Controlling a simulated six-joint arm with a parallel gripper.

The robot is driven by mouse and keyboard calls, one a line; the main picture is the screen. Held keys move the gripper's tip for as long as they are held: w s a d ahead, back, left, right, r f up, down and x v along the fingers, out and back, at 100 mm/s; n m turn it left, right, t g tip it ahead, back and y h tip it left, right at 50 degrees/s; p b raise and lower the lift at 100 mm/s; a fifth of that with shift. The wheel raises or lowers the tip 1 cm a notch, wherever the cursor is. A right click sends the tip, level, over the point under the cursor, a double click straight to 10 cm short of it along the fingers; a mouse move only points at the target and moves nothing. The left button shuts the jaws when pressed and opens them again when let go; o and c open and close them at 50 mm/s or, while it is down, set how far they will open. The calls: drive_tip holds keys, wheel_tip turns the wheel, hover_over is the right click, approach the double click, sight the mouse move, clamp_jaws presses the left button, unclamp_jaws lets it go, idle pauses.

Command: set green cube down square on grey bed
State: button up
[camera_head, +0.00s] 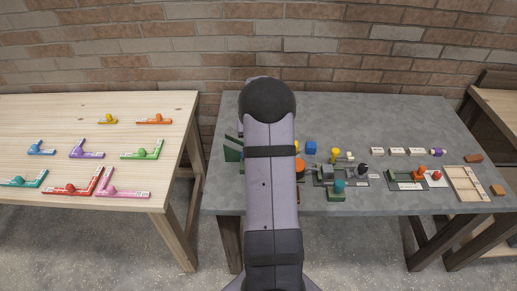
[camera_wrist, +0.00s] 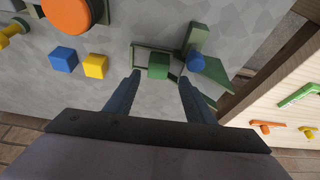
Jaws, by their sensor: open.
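The green cube (camera_wrist: 158,65) shows in the wrist view, over or on a grey bed with a dark green rim (camera_wrist: 150,47). The cube looks roughly in line with the bed, but its exact squareness and contact underneath are hard to tell. My gripper (camera_wrist: 160,77) is open, its two dark fingers spread either side of the cube with a visible gap on each side. In the head view my arm hides the cube and the gripper; only green upright parts (camera_head: 233,150) show left of the arm.
A blue cylinder (camera_wrist: 196,61) and green walls stand close right of the cube in the wrist view. A blue cube (camera_wrist: 63,58) and a yellow cube (camera_wrist: 95,66) lie to the left. An orange round thing (camera_wrist: 68,12) stands beyond. The wooden table (camera_head: 90,130) is separate.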

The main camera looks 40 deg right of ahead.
drive_tip(key=shift+v, duration=0.75)
drive_tip(key=shift+a, duration=0.1)
drive_tip(key=s+a+r+n+g+y, duration=0.1)
drive_tip(key=s+a+r+n, duration=0.1)
drive_tip(key=a, duration=1)
drive_tip(key=s+a+r+n+y, duration=0.1)
drive_tip(key=s+a+r+n, duration=0.1)
drive_tip(key=a, duration=0.9)
drive_tip(key=s+a+n+g+y, duration=0.1)
drive_tip(key=s+a+n, duration=0.3)
drive_tip(key=s+a, duration=0.9)
drive_tip(key=shift+s+g, duration=0.7)
drive_tip(key=shift+s, duration=0.4)
drive_tip(key=shift+o, duration=0.7)
drive_tip(key=shift+s+a, duration=0.1)
drive_tip(key=shift+s, duration=0.05)
